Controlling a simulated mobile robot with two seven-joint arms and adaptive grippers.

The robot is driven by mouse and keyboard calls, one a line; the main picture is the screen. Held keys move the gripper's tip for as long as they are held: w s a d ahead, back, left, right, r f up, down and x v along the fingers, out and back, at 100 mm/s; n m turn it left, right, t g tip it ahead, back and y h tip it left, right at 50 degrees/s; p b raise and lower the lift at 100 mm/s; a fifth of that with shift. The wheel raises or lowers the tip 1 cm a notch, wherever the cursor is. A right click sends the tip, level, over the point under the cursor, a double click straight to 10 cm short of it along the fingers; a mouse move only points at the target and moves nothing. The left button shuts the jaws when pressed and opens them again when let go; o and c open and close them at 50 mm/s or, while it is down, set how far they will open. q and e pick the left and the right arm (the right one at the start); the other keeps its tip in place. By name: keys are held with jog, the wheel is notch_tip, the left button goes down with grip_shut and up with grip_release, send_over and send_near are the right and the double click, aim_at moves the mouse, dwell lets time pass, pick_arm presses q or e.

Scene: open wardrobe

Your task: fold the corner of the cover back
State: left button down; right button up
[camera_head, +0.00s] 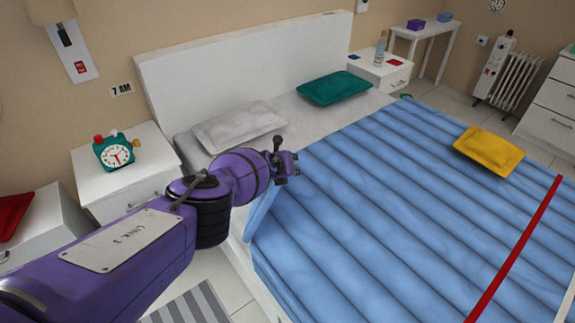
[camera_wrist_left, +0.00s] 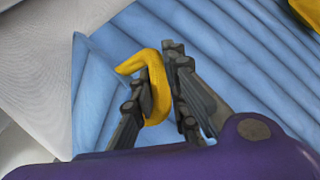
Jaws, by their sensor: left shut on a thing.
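The blue quilted cover (camera_head: 390,190) lies over most of the bed. Its edge on the side nearest me is lifted into a flap (camera_head: 263,213) below my left gripper (camera_head: 290,166). In the left wrist view, my left gripper (camera_wrist_left: 162,62) is shut on a curved yellow tab (camera_wrist_left: 158,98), with the blue cover (camera_wrist_left: 115,45) around and behind it. I cannot see clearly how the tab joins the cover. The fingers hide part of the tab. My right gripper is not in view.
A grey pillow (camera_head: 238,127) and a green pillow (camera_head: 333,89) lie at the headboard (camera_head: 240,60). A yellow cushion (camera_head: 488,151) lies on the cover, near a red stripe (camera_head: 520,245). A nightstand (camera_head: 105,182) with a teal clock (camera_head: 115,153) stands left of the bed.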

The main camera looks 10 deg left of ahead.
pick_arm(q)
jog(key=c, duration=1.7)
grip_release()
jog(key=shift+d+r, duration=0.1)
jog(key=shift+d, duration=0.05)
